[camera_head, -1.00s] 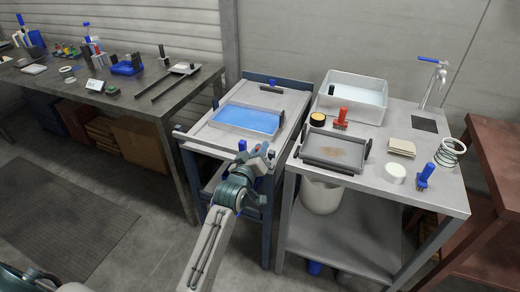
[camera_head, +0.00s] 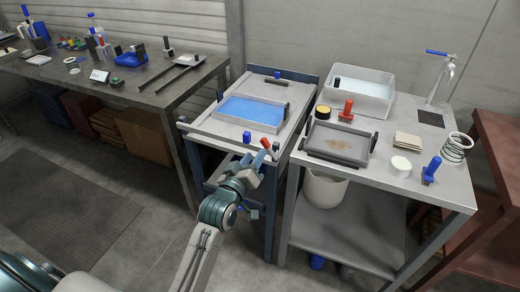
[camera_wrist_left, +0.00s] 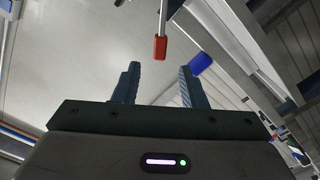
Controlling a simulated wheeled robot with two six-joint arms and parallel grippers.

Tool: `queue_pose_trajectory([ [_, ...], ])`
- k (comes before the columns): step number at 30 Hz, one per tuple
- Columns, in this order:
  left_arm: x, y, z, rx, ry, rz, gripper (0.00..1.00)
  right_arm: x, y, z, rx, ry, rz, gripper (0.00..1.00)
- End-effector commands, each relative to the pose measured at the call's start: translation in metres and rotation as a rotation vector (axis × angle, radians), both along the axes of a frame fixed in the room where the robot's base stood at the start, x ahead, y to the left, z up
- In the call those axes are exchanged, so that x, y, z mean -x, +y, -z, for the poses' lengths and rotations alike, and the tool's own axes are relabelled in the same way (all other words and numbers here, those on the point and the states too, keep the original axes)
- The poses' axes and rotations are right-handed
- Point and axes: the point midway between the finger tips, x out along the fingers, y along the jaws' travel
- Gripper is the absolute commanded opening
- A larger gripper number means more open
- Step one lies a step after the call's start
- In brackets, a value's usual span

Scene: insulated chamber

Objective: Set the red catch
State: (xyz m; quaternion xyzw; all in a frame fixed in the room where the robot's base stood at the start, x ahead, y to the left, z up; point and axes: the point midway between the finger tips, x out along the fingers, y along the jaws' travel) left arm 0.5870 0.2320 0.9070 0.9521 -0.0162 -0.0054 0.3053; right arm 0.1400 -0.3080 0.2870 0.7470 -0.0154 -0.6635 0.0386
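The red catch (camera_head: 266,143) is a small red-tipped lever at the front right edge of the blue-framed trolley (camera_head: 205,128). In the left wrist view the red catch (camera_wrist_left: 160,47) stands just beyond the fingertips, roughly in line with the gap between them, and looks apart from both. My left gripper (camera_head: 265,157) is just in front of the trolley's front edge, close to the catch. In the left wrist view my left gripper (camera_wrist_left: 160,72) is open and empty. A blue catch (camera_head: 246,136) stands left of the red one; a blue piece (camera_wrist_left: 201,63) shows beside the right finger. My right gripper is out of view.
A tray of blue liquid (camera_head: 222,112) rests on the trolley. The grey table (camera_head: 380,188) to its right bears a grey tray (camera_head: 315,142), a red-handled tool (camera_head: 347,110) and a white basin (camera_head: 370,102). A dark bench (camera_head: 150,92) stands at the left. The floor before the trolley is clear.

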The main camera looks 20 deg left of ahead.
Motion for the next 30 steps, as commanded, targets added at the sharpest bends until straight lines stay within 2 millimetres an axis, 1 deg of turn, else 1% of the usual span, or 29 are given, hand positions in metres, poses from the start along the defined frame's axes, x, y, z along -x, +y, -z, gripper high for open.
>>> queue_pose_trajectory([
  [1, 0.009, 0.0, 0.002, 0.0, 0.001, 0.0, 0.38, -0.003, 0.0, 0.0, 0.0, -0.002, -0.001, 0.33],
  [3, 0.018, 0.001, 0.002, -0.001, 0.001, 0.0, 0.38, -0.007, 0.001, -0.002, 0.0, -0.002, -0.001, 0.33],
  [6, 0.025, 0.001, 0.001, -0.001, 0.0, 0.0, 0.38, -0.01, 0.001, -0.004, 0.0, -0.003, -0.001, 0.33],
  [9, 0.029, 0.001, 0.0, -0.001, 0.001, 0.0, 0.38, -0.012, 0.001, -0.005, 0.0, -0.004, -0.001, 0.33],
  [15, 0.029, 0.001, 0.0, -0.001, 0.0, 0.0, 0.38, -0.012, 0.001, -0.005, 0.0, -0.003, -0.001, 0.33],
  [16, 0.029, 0.001, 0.0, -0.001, 0.0, 0.0, 0.36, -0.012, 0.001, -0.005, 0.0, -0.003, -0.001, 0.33],
  [20, 0.028, 0.004, -0.003, -0.043, -0.01, -0.015, 0.11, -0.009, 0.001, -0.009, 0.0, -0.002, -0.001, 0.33],
  [21, 0.027, 0.008, -0.006, -0.085, -0.021, -0.029, 0.03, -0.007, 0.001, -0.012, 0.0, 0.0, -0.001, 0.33],
  [22, 0.026, 0.01, -0.008, -0.129, -0.032, -0.042, 0.0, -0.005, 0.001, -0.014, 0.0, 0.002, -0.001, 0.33],
  [23, 0.026, 0.014, -0.011, -0.182, -0.044, -0.057, 0.0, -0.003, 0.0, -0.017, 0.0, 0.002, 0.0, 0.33],
  [26, 0.024, 0.023, -0.023, -0.427, -0.106, -0.104, 0.0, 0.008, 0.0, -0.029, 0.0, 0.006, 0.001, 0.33],
  [27, 0.024, 0.024, -0.027, -0.546, -0.135, -0.116, 0.0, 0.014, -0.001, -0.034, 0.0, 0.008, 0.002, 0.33],
  [29, 0.024, 0.023, -0.032, -0.727, -0.181, -0.121, 0.0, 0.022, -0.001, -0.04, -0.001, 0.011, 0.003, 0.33],
  [30, 0.025, 0.02, -0.033, -0.846, -0.211, -0.116, 0.0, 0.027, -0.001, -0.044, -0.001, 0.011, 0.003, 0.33],
])
